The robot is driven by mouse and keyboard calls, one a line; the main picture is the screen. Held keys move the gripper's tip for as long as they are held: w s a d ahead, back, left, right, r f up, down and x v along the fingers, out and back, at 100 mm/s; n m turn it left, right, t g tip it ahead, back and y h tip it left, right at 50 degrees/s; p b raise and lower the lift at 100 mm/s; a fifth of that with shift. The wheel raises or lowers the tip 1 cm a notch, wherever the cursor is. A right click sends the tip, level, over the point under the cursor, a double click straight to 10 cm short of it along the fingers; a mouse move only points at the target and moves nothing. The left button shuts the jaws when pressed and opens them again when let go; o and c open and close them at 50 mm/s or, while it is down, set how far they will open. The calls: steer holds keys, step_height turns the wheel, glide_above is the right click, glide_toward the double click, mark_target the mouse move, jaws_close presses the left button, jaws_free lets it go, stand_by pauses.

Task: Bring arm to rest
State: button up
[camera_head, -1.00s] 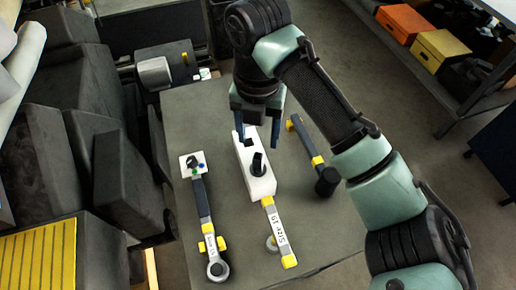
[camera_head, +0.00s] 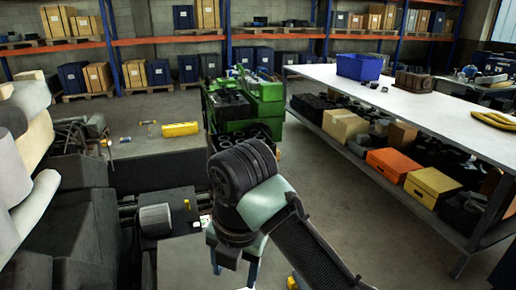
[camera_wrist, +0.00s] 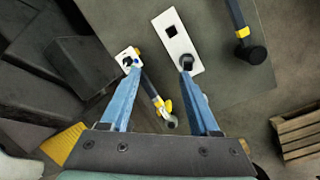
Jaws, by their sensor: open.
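My gripper (camera_wrist: 158,78) is open in the wrist view, its two blue fingers spread with nothing held between them. It also shows low in the head view (camera_head: 232,270), pointing down over the grey table (camera_head: 180,268). In the wrist view a white block (camera_wrist: 177,48) with a square hole lies on the table beyond the right fingertip. A tool with a white head and yellow parts (camera_wrist: 152,92) shows between the fingers. A dark tool with a yellow band (camera_wrist: 240,28) lies at upper right.
Dark blocky machinery (camera_head: 75,235) stands close on the left. Green crates (camera_head: 245,105) stand behind my arm. A long white workbench (camera_head: 420,100) with a blue bin (camera_head: 360,66) and boxes below is on the right. A wooden pallet (camera_wrist: 300,135) lies on the floor.

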steer(key=w+a+r+m+t+y, duration=0.3)
steer(key=w+a+r+m+t, duration=0.15)
steer(key=a+r, duration=0.4)
steer(key=a+r+m+t+y, duration=0.2)
steer(key=r+m+t, duration=0.2)
steer(key=r, duration=0.4)
steer(key=a+r+m+t+y, duration=0.2)
steer(key=r+m+t, duration=0.2)
steer(key=r, duration=0.4)
steer(key=s+d+r+m+t+h, duration=0.8)
steer(key=s+d+r+m+t, duration=0.5)
steer(key=d+r+m, duration=0.3)
steer(key=s+m, duration=0.1)
steer(key=m, duration=0.2)
steer(key=shift+r, duration=0.25)
steer(key=shift+d+m, duration=0.1)
steer(key=shift+m, duration=0.15)
